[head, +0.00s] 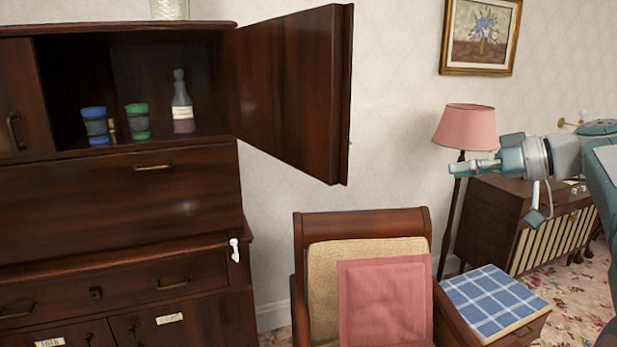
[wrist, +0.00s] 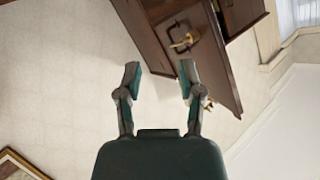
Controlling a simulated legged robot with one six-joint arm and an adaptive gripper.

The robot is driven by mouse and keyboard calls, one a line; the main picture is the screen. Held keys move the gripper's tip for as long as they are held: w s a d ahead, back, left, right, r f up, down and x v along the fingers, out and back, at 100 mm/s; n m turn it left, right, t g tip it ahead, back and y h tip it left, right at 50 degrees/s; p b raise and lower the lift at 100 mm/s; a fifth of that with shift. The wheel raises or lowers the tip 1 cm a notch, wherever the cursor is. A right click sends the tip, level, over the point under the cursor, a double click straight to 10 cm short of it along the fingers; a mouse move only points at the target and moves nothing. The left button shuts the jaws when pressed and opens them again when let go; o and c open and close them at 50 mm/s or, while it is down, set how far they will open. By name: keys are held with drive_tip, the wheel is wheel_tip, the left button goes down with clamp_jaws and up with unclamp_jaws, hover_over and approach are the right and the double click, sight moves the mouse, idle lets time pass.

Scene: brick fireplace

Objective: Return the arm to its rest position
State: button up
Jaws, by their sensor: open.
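My gripper (head: 472,168) is at the right of the head view, held up in the air in front of the pink lamp and pointing left. In the wrist view my gripper (wrist: 157,75) shows its two fingers spread apart with nothing between them. A dark wooden cabinet (head: 120,195) fills the left of the head view. Its open door (head: 297,95) stands out to the right, left of my gripper and apart from it. The door also shows beyond the fingers in the wrist view (wrist: 215,70).
A blue jar (head: 95,127), a green jar (head: 137,122) and a bottle (head: 182,105) stand inside the cabinet. A chair (head: 362,222) with a pink cushion (head: 385,300) is below. A pink-shaded lamp (head: 464,127) and a brown radio-like cabinet (head: 495,222) stand behind my arm.

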drive_tip(key=s+a+f+m+g+h, duration=0.2)
drive_tip(key=s+a+f+m+h, duration=0.15)
drive_tip(key=s+a+f, duration=0.35)
drive_tip(key=s+a+f+m+h, duration=0.3)
drive_tip(key=s+f+h, duration=0.5)
drive_tip(key=s+f, duration=0.9)
drive_tip(key=shift+a+f+h, duration=0.35)
drive_tip(key=shift+f, duration=0.6)
